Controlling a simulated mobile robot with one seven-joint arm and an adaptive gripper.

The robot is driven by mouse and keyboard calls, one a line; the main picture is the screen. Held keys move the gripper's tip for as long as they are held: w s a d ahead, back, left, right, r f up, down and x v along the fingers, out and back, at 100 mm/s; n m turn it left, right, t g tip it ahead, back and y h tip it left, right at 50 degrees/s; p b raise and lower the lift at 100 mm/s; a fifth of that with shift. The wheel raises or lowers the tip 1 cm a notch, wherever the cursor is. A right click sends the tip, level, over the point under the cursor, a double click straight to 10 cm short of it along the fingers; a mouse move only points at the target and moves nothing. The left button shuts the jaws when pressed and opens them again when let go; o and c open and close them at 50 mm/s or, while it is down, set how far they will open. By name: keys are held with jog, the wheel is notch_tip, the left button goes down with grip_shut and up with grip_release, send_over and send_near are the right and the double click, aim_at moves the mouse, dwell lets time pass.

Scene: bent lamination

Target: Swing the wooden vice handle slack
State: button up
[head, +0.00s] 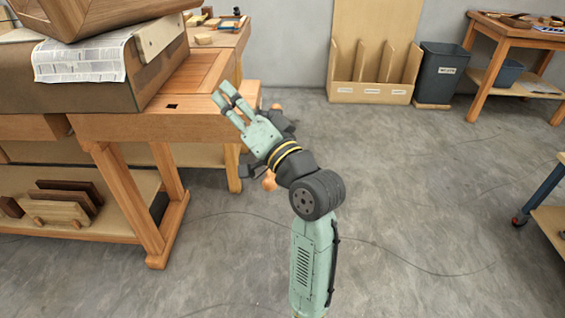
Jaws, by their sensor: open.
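The wooden vice handle (269,181) shows only in part at the right end of the workbench. Its rounded lower end shows below my wrist, and a small wooden piece that looks like its upper end shows above the wrist. The middle of the handle and most of the vice are hidden behind my gripper and wrist. My gripper (223,94) is pale green, open and empty. Its fingers point up and left, over the bench's right end in the picture. I cannot tell whether it touches the bench or the handle.
The workbench (200,85) carries a large brown form with a printed sheet (80,61) and a wooden piece on top. Wood blocks (60,205) lie on its lower shelf. A divided wooden rack (370,92), a grey bin (441,72) and a side table stand behind. The floor at right is mostly clear, with thin cables.

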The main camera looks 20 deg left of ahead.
jog(key=d+f+m+g+h+b, duration=0.1)
jog(key=d+f+m+g+h, duration=0.35)
jog(key=d+f, duration=1.1)
jog(key=shift+m+t+y, duration=0.65)
jog(key=shift+y, duration=0.2)
jog(key=x, duration=0.4)
jog(key=p+x, duration=0.1)
jog(key=x, duration=0.3)
jog(key=f+x, duration=0.1)
jog(key=x, duration=0.3)
jog(key=shift+s+a, duration=0.1)
jog(key=shift+s, duration=0.15)
jog(key=shift+c, duration=0.4)
grip_shut()
